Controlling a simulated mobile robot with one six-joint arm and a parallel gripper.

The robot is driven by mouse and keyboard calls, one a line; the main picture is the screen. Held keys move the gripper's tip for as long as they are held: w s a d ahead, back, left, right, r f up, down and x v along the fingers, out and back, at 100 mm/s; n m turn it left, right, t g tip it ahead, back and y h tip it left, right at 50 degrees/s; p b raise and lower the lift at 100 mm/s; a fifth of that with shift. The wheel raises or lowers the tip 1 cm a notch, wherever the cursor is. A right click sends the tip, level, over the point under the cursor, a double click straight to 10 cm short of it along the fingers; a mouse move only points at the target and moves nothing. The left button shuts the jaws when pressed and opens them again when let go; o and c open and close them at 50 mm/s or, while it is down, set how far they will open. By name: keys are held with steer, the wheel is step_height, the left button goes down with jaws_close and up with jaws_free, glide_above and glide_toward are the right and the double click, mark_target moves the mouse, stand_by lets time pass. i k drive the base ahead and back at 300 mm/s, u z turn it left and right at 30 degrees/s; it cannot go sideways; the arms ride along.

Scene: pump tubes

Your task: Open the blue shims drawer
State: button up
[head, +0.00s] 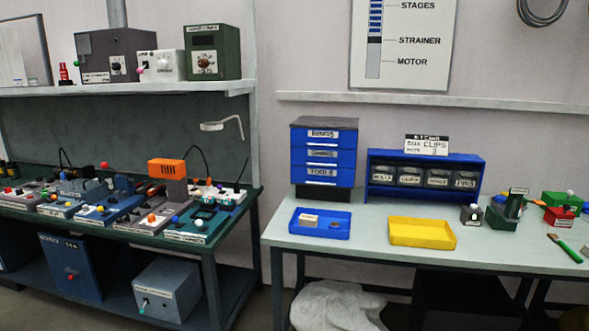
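A blue drawer cabinet (298,180) with a dark top stands at the left back of the right-hand bench. Its front has three stacked blue drawers with white labels. The top drawer (300,136) has a label too small to read surely. The middle drawer (300,155) has a blurred label that may read "shims"; I cannot tell for sure. The bottom drawer's label (322,173) seems to read "tools". All three drawers look shut, their fronts flush. My gripper is not in view.
A blue tray (338,234) with small parts sits on the bench (372,262) in front of the cabinet, a yellow tray (422,233) right of it. A blue rack (426,157) of labelled bins stands close right. A crowded green-topped bench is at left. A white bag (337,307) lies below.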

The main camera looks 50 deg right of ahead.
mark_target(300, 156)
steer(key=z, duration=0.8)
steer(key=k, duration=0.1)
steer(key=u, duration=1.25)
steer(key=i, duration=0.85)
steer(key=u, duration=1.7)
steer(key=k, duration=0.1)
steer(key=z, duration=3.15)
